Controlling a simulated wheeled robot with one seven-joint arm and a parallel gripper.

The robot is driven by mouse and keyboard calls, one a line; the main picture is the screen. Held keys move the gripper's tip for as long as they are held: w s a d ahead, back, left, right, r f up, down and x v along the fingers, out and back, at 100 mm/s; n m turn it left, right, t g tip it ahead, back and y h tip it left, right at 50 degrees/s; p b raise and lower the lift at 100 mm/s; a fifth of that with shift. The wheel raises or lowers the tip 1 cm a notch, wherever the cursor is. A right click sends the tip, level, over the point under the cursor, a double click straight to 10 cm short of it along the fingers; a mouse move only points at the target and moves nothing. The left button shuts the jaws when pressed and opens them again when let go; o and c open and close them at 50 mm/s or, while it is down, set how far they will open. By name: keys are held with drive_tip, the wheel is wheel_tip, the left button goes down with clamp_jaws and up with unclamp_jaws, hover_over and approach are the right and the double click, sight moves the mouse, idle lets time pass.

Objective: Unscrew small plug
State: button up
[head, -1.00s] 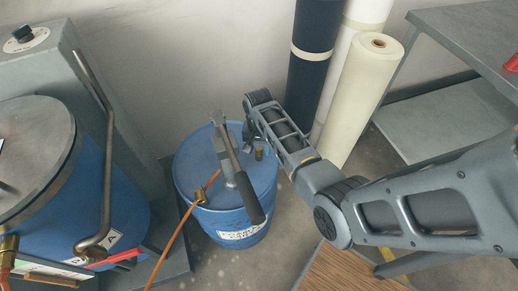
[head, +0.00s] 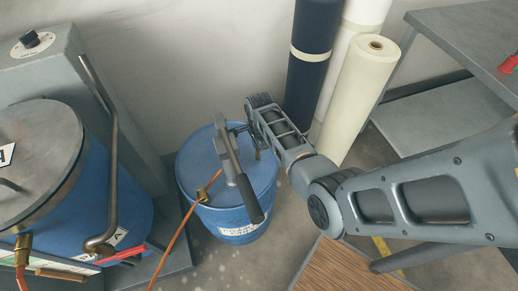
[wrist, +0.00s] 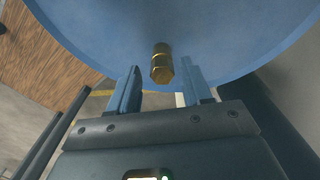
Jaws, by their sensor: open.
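The small plug (wrist: 161,63) is a brass, hex-headed piece standing on the blue drum's lid in the wrist view. In the head view my gripper hides most or all of it. My gripper (wrist: 161,76) is open, with one blue-grey finger at each side of the plug in the picture. Its fingertips appear just short of the plug; I see no contact. In the head view my gripper (head: 249,140) is over the right part of the blue drum's lid (head: 200,158).
A grey pump with a black-gripped handle (head: 249,198) crosses the drum beside my gripper. An orange hose (head: 180,235) runs from a brass fitting. A large blue vessel (head: 110,205) stands left, fabric rolls (head: 352,90) behind right, a grey table (head: 480,50) far right.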

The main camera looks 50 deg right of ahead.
drive_tip(key=m, duration=0.2)
drive_tip(key=m+p, duration=0.1)
drive_tip(key=shift+w+a+r+m, duration=0.2)
drive_tip(key=shift+w+a+m, duration=0.05)
drive_tip(key=shift+w+m, duration=0.15)
drive_tip(key=m, duration=0.3)
drive_tip(key=shift+s+f+p, duration=0.15)
drive_tip(key=shift+s+p, duration=0.05)
drive_tip(key=shift+p, duration=0.1)
clamp_jaws()
drive_tip(key=n, duration=0.5)
drive_tip(key=shift+s+f, duration=0.1)
drive_tip(key=shift+a+n, duration=0.1)
drive_tip(key=shift+n, duration=0.3)
